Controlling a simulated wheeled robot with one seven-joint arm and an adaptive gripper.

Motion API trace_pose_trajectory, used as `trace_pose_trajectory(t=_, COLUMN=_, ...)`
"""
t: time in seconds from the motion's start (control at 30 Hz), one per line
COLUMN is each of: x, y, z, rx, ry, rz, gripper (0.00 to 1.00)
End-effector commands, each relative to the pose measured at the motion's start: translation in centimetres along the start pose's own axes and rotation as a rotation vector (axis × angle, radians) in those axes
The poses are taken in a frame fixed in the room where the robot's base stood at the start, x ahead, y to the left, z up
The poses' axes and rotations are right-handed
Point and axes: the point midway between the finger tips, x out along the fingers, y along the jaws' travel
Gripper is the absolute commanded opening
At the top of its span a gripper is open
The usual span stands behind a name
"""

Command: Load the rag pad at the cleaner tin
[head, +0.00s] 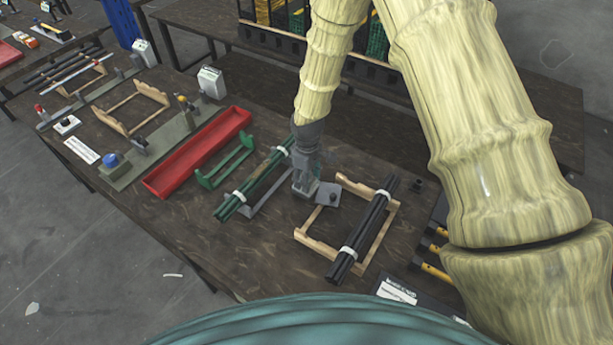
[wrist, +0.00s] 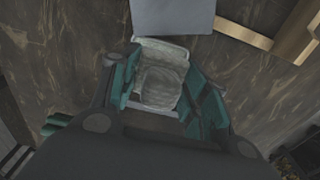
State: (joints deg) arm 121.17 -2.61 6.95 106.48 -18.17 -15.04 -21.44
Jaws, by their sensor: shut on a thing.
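My gripper (head: 303,188) is low over the dark table, between the green rod bundle and the wooden frame with black rods. In the wrist view its teal fingers (wrist: 160,82) are shut on a pale, creased, cloth-like pad, which looks like the rag pad (wrist: 160,86). The fingers hide the pad in the head view. A flat blue-grey plate (wrist: 172,15) lies just ahead of the pad; it also shows in the head view (head: 328,194). A white container (head: 210,82) stands at the table's back edge; I cannot tell if it is the cleaner tin.
Green rods (head: 232,202) lie on a rack left of my gripper. Black rods (head: 350,250) rest on a wooden frame (head: 318,243) to the right. A red tray (head: 163,181) and green stand (head: 207,181) are farther left. A second white container (head: 146,54) stands at the back left.

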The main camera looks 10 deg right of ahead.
Motion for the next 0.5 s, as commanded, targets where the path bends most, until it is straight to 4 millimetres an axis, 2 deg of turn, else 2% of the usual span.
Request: trace_pose_trajectory(t=0.5, x=0.56, y=0.53, z=-0.52, rx=0.001, ry=-0.005, rz=-0.006, gripper=0.20)
